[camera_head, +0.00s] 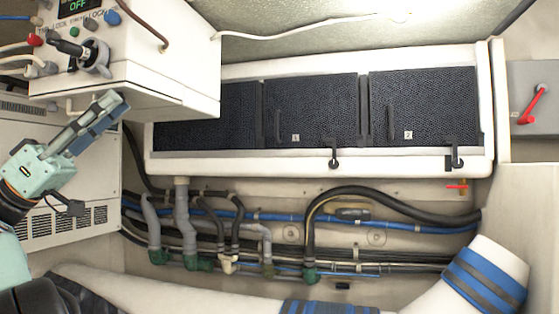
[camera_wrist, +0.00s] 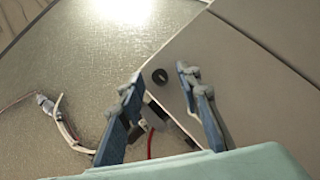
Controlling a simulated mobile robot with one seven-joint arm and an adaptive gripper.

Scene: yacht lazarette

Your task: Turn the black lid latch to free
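A black latch (camera_head: 334,155) hangs on the front rim of the white locker (camera_head: 230,163), below the seam area of its dark textured lids. A second black latch (camera_head: 455,155) sits at the locker's right end, with an upright bar and a rounded lower end. My gripper (camera_head: 112,106) is at the far left in the head view, well apart from both latches. In the wrist view my gripper (camera_wrist: 159,78) shows two blue fingers spread apart with nothing held between them. Neither latch can be made out in the wrist view.
A white control box (camera_head: 150,60) with knobs and a display stands beside my gripper at upper left. Pipes and hoses (camera_head: 250,215) run below the locker. A red handle (camera_head: 535,100) is on a grey panel at right. A white pipe with blue bands (camera_head: 485,275) crosses lower right.

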